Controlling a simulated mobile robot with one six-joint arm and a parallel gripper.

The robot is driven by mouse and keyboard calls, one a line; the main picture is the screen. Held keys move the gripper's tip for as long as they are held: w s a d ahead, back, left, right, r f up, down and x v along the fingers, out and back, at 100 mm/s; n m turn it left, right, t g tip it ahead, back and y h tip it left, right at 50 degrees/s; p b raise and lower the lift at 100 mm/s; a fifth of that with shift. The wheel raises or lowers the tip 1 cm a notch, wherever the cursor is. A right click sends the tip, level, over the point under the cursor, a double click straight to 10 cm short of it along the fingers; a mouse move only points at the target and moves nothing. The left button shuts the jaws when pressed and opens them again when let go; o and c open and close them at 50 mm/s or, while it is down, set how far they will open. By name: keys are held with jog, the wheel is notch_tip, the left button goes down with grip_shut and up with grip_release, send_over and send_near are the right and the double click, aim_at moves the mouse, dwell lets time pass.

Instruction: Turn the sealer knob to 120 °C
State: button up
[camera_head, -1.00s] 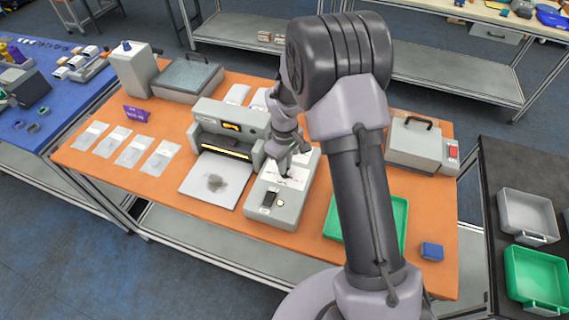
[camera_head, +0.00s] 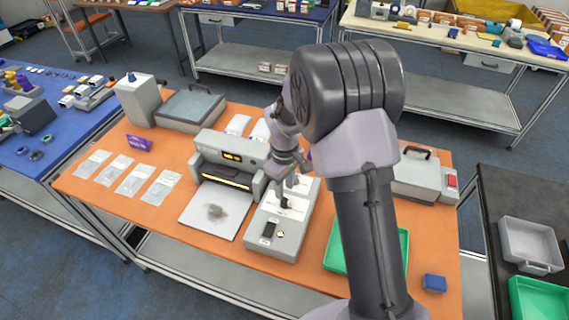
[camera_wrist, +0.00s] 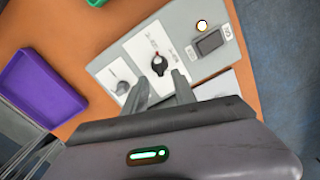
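The sealer (camera_head: 228,152) stands mid-table with a lit display, and its grey control box (camera_head: 270,236) stands in front of it to the right. In the wrist view the box's white panel carries a black knob (camera_wrist: 158,64) with a red mark; the scale is too small to read. A second, grey knob (camera_wrist: 122,88) sits to its left. My gripper (camera_wrist: 164,80) is open, its two fingers apart on either side of the black knob's near side, not visibly touching it. In the head view my gripper (camera_head: 285,200) is over the box and partly hides the panel.
A purple tray (camera_wrist: 40,85) lies to the left in the wrist view. A green tray (camera_head: 335,258) and a blue block (camera_head: 434,283) are right of the box.

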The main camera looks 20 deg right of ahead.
aim_at(285, 198)
notch_tip(285, 198, up, 13)
jog(key=p, duration=0.2)
dwell(0.3)
jog(key=s+a+f+m+t+b, duration=0.1)
jog(key=s+m+b, duration=0.3)
jog(key=s, duration=0.4)
jog(key=s+a+f+m+t+y+b, duration=0.1)
jog(key=s+m+t+b, duration=0.2)
jog(key=s+b, duration=0.4)
jog(key=s+a+f+m+t+y+b, duration=0.1)
jog(key=s+m+b, duration=0.3)
jog(key=s, duration=0.6)
jog(key=shift+a+m+t+b, duration=0.25)
jog(key=shift+m+t+b, duration=0.15)
jog(key=shift+b, duration=0.75)
